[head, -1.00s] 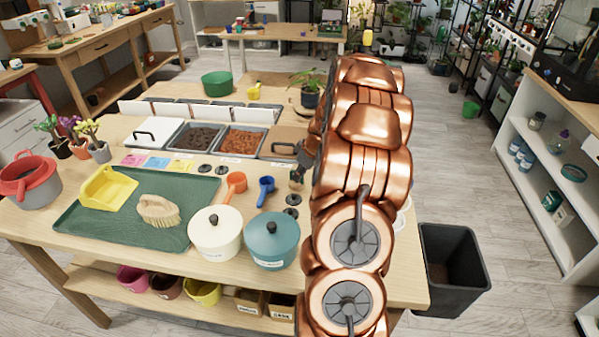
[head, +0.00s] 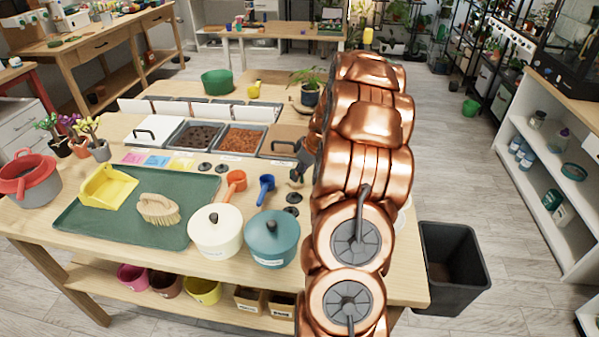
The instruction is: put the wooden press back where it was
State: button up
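I cannot make out the wooden press in the head view; my copper-coloured arm covers part of the table's right side. My gripper (head: 298,174) shows only in part, as dark pieces at the left edge of the arm, above the right side of the table. Its fingers are too small and too hidden to tell whether they are open or shut, or whether they hold anything. Two dark round discs (head: 294,198) lie on the table just below it in the picture. Two similar discs (head: 205,167) lie by the coloured cards.
The table (head: 120,245) holds a green tray (head: 130,225) with a yellow dustpan (head: 108,187) and brush (head: 158,209), a cream pot (head: 215,232), a teal pot (head: 272,240), an orange scoop (head: 236,181), a blue scoop (head: 266,188) and soil bins (head: 243,141). A black bin (head: 450,270) stands right.

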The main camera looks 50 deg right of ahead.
jog(key=a+b+v, duration=0.1)
jog(key=b+v, duration=0.1)
jog(key=v, duration=0.9)
jog(key=s+a+r+g+y, duration=0.1)
jog(key=s+a+g, duration=0.1)
jog(key=a, duration=1.1)
jog(key=s+a+r+g, duration=0.1)
jog(key=s+a, duration=0.2)
jog(key=a, duration=1)
jog(key=s+a+f+m+g+h, duration=0.1)
jog(key=s+a, duration=0.4)
jog(key=s, duration=0.5)
jog(key=s+a+f+m+g, duration=0.1)
jog(key=s+a+f+g, duration=0.1)
jog(key=s+a, duration=0.4)
jog(key=s, duration=0.3)
jog(key=shift+s+a+h, duration=0.3)
jog(key=shift+s+h, duration=0.05)
jog(key=shift+h, duration=0.05)
jog(key=shift+f, duration=0.1)
jog(key=shift+r+p, duration=1)
jog(key=shift+r, duration=0.2)
